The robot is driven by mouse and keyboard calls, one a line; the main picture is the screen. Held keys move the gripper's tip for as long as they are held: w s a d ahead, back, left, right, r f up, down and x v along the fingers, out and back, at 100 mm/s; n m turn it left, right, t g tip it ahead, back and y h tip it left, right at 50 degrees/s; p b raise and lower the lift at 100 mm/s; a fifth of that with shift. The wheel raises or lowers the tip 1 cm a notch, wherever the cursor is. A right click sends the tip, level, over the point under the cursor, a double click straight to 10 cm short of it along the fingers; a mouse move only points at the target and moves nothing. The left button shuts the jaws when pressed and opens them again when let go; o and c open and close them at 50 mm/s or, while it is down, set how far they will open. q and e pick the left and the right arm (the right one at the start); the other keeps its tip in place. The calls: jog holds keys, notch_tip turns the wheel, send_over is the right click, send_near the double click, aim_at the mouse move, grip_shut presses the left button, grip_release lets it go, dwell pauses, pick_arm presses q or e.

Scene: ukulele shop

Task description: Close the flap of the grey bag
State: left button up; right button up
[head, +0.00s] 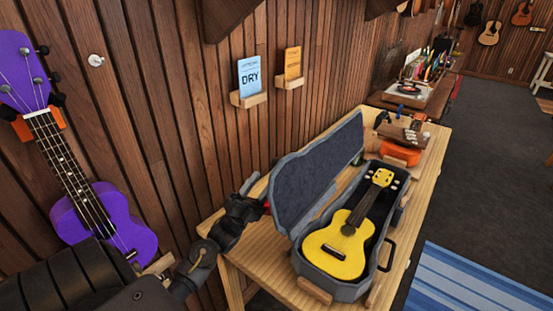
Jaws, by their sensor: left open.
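The grey bag (306,259) is a ukulele case lying on the wooden table, with a yellow ukulele (340,250) inside it. Its flap (316,172) stands raised on the left side, with its dark grey lining facing the ukulele. My left arm comes in from the lower left, and my left gripper (260,194) is open beside the outer left edge of the flap. I cannot tell whether it touches the flap. The flap hides part of that area. My right gripper is not in view.
The wooden table (262,258) runs along the slatted wall. A purple ukulele (108,222) hangs at the left, near my arm. Orange and brown items (401,150) stand behind the case. A blue striped rug (470,285) lies on the floor at the right.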

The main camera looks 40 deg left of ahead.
pick_arm(q)
jog(key=p+x, duration=0.2)
jog(key=x, duration=0.4)
jog(key=shift+w+d+r+p, duration=0.15)
jog(key=shift+w+r+p, duration=0.2)
jog(key=shift+w+r, duration=0.05)
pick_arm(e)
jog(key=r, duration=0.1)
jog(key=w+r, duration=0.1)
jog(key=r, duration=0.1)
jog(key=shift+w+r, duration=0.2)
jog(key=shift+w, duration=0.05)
pick_arm(q)
jog(key=shift+c, duration=0.4)
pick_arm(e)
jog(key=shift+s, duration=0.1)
pick_arm(q)
grip_shut()
